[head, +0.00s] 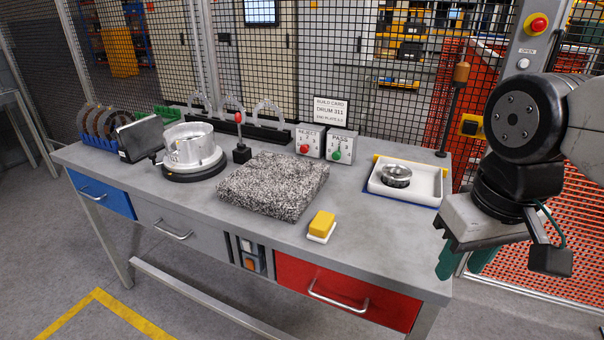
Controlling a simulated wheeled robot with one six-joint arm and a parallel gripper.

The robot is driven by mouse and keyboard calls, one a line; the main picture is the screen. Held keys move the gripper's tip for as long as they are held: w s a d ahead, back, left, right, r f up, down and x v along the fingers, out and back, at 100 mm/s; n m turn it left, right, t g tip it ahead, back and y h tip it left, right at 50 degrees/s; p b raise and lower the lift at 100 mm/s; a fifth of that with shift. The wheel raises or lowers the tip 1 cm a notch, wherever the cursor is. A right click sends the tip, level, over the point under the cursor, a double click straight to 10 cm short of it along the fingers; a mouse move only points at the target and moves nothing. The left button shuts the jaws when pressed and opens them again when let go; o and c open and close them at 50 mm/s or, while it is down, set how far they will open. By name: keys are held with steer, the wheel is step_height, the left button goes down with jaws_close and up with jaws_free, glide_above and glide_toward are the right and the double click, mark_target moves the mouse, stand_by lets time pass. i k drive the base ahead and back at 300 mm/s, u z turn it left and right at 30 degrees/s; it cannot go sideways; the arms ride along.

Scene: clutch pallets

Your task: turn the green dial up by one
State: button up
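The green dial (337,155) is on the front of a small white box labelled PASS (342,141), at the back of the workbench, right of centre. Small marks surround the dial, but its setting is too small to read. My gripper (463,264) hangs at the right, beyond the bench's right end and well apart from the dial. Its two green fingers stand apart with nothing visible between them.
A REJECT box (308,136) with a red dial (304,149) stands directly left of the PASS box. A build card (331,110) stands behind. A granite block (273,185), a yellow block (322,223) and a white tray (382,189) are nearby. A post (454,110) rises at the back right.

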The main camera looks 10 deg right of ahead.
mark_target(337, 155)
steer(key=u, duration=0.25)
steer(key=k, duration=0.7)
steer(key=u, duration=0.95)
steer(key=i, duration=1.45)
steer(key=z, duration=0.7)
